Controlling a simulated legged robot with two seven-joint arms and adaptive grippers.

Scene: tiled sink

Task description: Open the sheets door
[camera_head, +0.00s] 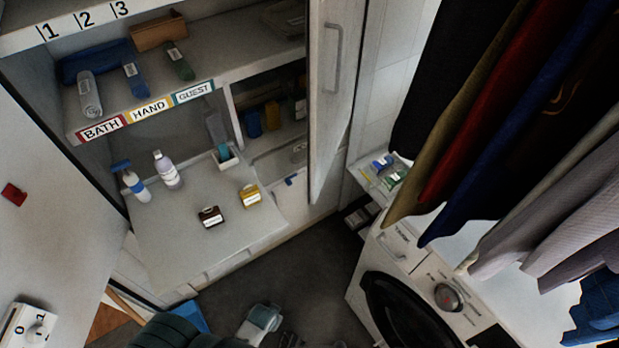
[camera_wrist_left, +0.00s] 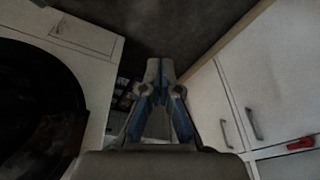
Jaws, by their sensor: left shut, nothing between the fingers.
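No label reading "sheets" is legible, so I cannot tell which door is the sheets door. A tall white door (camera_head: 333,90) with a grey bar handle stands swung out from the upper right of the shelf unit in the head view. In the left wrist view, two pale lower doors show, a nearer door (camera_wrist_left: 206,105) and a farther door (camera_wrist_left: 248,92), each with a dark bar handle. My left gripper (camera_wrist_left: 160,66) is shut and empty, left of those doors and apart from their handles. My right gripper is not in view.
A washing machine (camera_head: 425,290) stands at lower right, with hanging clothes (camera_head: 490,130) above it. Bottles (camera_head: 167,170) and small boxes (camera_head: 250,195) stand on the counter (camera_head: 190,235).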

